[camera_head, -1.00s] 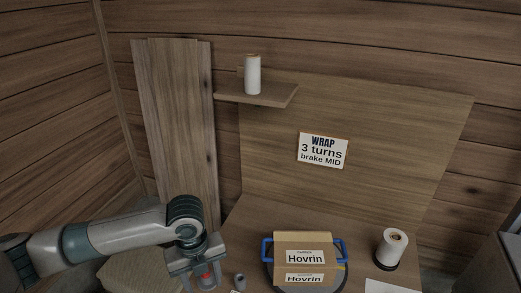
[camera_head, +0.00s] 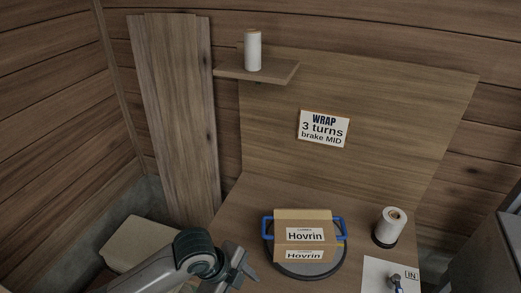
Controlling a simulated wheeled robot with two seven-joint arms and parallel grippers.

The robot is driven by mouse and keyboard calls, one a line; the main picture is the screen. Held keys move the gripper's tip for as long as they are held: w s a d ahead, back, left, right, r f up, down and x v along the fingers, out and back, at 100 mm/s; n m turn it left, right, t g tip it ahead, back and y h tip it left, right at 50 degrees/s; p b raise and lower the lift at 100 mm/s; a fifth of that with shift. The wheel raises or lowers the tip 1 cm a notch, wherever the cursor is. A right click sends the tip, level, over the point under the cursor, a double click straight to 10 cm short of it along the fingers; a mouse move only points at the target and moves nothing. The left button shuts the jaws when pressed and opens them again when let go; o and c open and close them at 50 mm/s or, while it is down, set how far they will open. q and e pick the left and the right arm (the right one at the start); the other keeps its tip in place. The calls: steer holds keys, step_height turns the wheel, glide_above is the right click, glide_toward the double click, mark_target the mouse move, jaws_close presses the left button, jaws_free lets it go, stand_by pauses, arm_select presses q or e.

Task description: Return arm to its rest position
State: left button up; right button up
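My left arm comes in from the bottom left, and its gripper (camera_head: 243,268) is low in the picture, over or beside the table's front left part. It is seen from the side and small, so I cannot tell whether its fingers are apart or hold anything. My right gripper is out of view. A cardboard box labelled Hovrin (camera_head: 304,236) sits on a round dark turntable (camera_head: 306,271), with blue handles at its sides. The gripper is left of the turntable and apart from the box.
A white roll (camera_head: 391,225) stands on a dark base at the table's right. A white IN sheet (camera_head: 377,267) bears a small grey-blue item (camera_head: 397,281). Another roll (camera_head: 253,51) stands on the wall shelf (camera_head: 272,73). A pale block (camera_head: 140,246) is at lower left.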

arm_select(q)
steer(key=s+a+f+n+t+y, duration=0.15)
steer(key=s+a+f+n, duration=0.35)
steer(key=s+a+n, duration=0.5)
steer(key=s+a+f+n+t+y, duration=0.1)
steer(key=s+a+f+n+y, duration=0.25)
steer(key=s+a+n, duration=0.7)
steer(key=w+d+f+n+h, duration=0.1)
steer(key=w+d+f, duration=0.15)
steer(key=f, duration=0.95)
steer(key=w+d+f, duration=0.1)
steer(key=w+f, duration=0.2)
steer(key=f, duration=0.9)
steer(key=s+f, duration=0.5)
steer(key=f, duration=0.4)
steer(key=s+f, duration=0.5)
steer(key=f, duration=0.4)
steer(key=shift+s+f+h, duration=0.15)
steer(key=shift+f+h, duration=0.2)
steer(key=shift+h, duration=0.05)
